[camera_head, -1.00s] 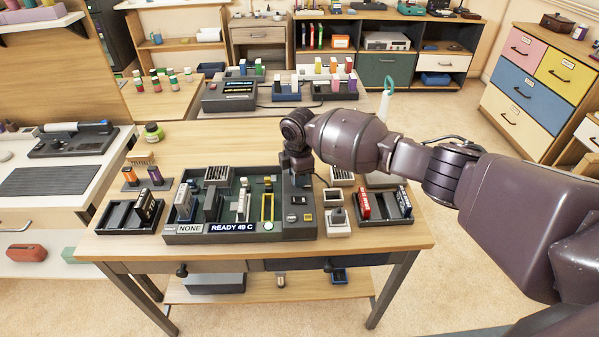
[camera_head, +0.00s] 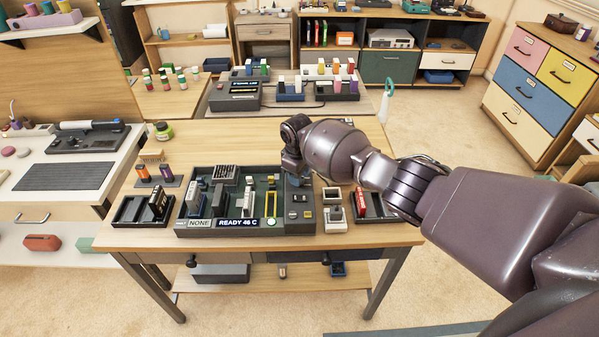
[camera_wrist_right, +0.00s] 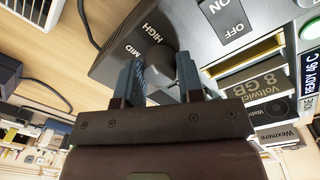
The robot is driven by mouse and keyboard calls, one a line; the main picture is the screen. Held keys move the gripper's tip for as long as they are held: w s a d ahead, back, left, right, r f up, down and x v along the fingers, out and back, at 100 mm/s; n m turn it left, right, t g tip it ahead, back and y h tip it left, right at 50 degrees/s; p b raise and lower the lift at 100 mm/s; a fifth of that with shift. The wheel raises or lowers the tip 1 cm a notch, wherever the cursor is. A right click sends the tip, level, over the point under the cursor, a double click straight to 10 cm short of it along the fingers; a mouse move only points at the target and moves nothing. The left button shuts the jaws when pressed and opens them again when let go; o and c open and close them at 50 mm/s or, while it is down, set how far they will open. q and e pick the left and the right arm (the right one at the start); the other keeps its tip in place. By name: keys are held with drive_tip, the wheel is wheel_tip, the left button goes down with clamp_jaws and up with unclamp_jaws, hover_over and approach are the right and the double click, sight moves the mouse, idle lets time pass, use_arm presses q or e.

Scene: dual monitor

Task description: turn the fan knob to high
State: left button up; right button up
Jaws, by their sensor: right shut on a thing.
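The fan knob (camera_wrist_right: 160,68) is a dark grey round knob on the test bench's dark panel (camera_wrist_right: 112,62). The labels MID (camera_wrist_right: 132,50) and HIGH (camera_wrist_right: 152,34) show beside it in the right wrist view. My right gripper (camera_wrist_right: 160,78) is shut on the knob, one finger on each side. I cannot tell which label the knob points at. In the head view my right gripper (camera_head: 293,176) reaches down to the right part of the bench (camera_head: 300,226) and hides the knob. The bench display (camera_head: 238,223) reads READY 46 C. My left gripper is not in view.
An ON/OFF switch (camera_wrist_right: 222,18) is close to the knob. Upright modules (camera_head: 219,200) stand in the bench. A dark tray (camera_head: 130,210) is at its left; a white-based switch block (camera_head: 334,218) and another tray (camera_head: 370,215) are at its right.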

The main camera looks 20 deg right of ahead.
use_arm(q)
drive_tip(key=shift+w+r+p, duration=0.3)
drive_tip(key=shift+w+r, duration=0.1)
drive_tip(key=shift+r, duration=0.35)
use_arm(e)
drive_tip(key=shift+m, duration=0.8)
drive_tip(key=o, duration=0.9)
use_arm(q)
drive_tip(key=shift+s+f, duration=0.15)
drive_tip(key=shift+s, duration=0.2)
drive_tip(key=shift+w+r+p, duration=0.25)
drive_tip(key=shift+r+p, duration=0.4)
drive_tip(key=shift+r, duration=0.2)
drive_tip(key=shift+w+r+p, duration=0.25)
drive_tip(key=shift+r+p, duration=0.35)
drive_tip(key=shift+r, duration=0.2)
use_arm(e)
drive_tip(key=shift+s+a+r, duration=0.1)
drive_tip(key=shift+a+r, duration=0.05)
drive_tip(key=shift+r, duration=2.55)
drive_tip(key=shift+s+a+r, duration=0.1)
drive_tip(key=shift+r, duration=2.6)
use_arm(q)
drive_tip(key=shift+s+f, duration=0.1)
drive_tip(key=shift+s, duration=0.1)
